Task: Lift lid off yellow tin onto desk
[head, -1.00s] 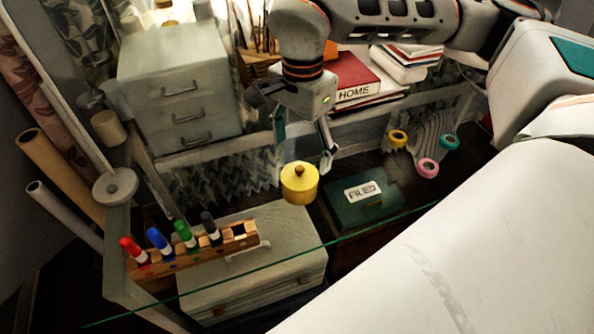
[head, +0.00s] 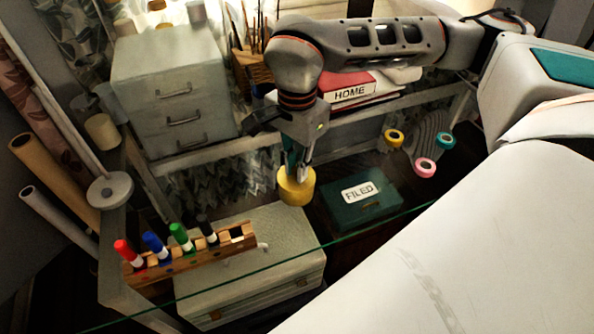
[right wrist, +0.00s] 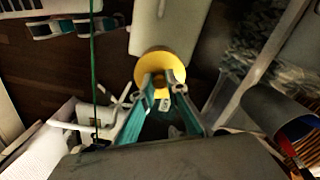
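The round yellow tin (head: 297,188) stands at the far right corner of the low grey drawer box, and its lid is on it. The tin's round yellow top also shows in the right wrist view (right wrist: 162,62). My right gripper (head: 297,172) points down over the tin's middle. Its fingertips (right wrist: 162,80) are close together around the lid's knob, which they mostly hide. The lid shows no visible gap above the tin. My left gripper is not in view.
A green box labelled FILED (head: 360,200) is right of the tin. Tape rolls (head: 425,168) lie farther right. A wooden marker rack (head: 190,255) sits on the low grey drawer box (head: 300,262). A glass edge crosses in front. Some dark desk surface is clear between these things.

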